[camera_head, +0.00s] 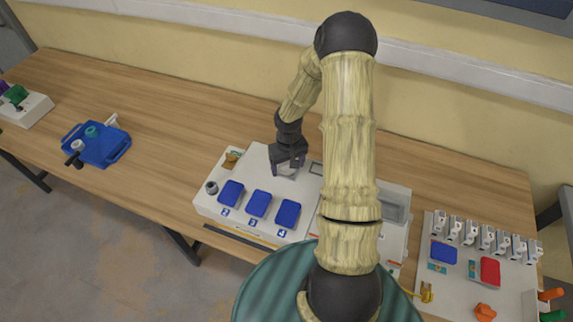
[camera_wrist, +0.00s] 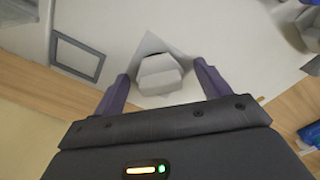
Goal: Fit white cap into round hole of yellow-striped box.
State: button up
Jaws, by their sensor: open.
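The white box (camera_head: 262,160) stands mid-table, with a thin yellowish strip along its front edge and blue covers on top. My gripper (camera_head: 289,168) is over its back part, pointing down, fingers apart. In the wrist view, a pale white cap (camera_wrist: 158,75) shows between the two purple fingertips. It sits at the box top, over a grey diamond-shaped patch with a dark edge showing behind it. Neither finger clearly touches it. I cannot tell how deep the cap sits in the opening. In the head view, the gripper mostly hides this spot.
A blue tray (camera_head: 103,153) with small parts lies at the left. A panel with white switches (camera_head: 435,272) and a red cover (camera_head: 490,271) stands at the right. A grey rectangular frame (camera_wrist: 77,57) is set in the box top. Bare table lies between tray and box.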

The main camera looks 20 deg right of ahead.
jog(key=shift+s+d+f, duration=0.1)
jog(key=shift+s+d, duration=0.05)
jog(key=shift+d, duration=0.05)
notch_tip(320, 180, up, 18)
jog(key=b, duration=0.2)
jog(key=shift+f, duration=0.2)
dwell(0.5)
notch_tip(320, 180, up, 7)
jog(key=p, duration=0.6)
